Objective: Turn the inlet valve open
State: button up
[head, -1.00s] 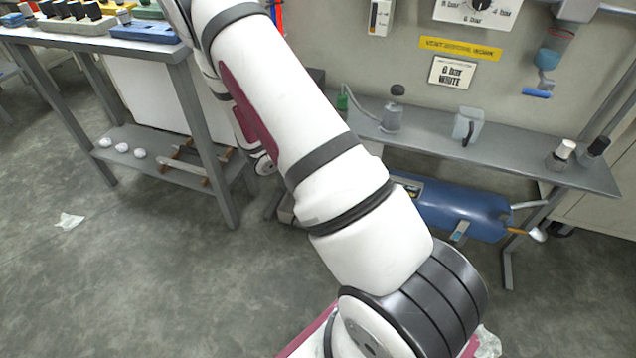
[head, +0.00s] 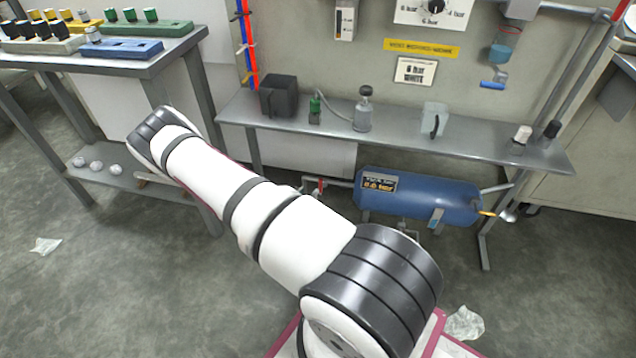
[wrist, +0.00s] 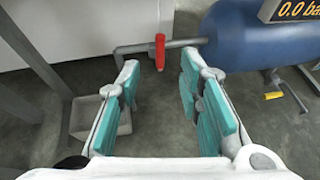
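The inlet valve's red handle (wrist: 160,52) shows in the wrist view on a grey pipe (wrist: 135,47) that enters the left end of the blue tank (wrist: 235,38). The handle stands crosswise to the pipe. In the head view the red handle (head: 321,186) is small, left of the blue tank (head: 420,196). My gripper (wrist: 160,82) has teal finger pads spread apart with nothing between them. The handle appears beyond the fingertips, roughly centred in the gap, and looks apart from them. In the head view my arm hides the gripper. The tank's display (wrist: 294,10) reads 0.0 in the wrist view.
A grey bench (head: 390,143) stands above the tank, with a black box (head: 278,96) and a clear container (head: 434,118) on it. A yellow handle (wrist: 272,95) hangs below the tank. A grey bin (wrist: 88,115) is left of my gripper. A table (head: 160,55) stands left.

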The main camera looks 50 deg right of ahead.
aim_at(320, 182)
jog(key=b+x, duration=0.4)
jog(key=x, duration=0.8)
jog(key=shift+d+f+b, duration=0.1)
jog(key=shift+d+b, duration=0.25)
grip_shut()
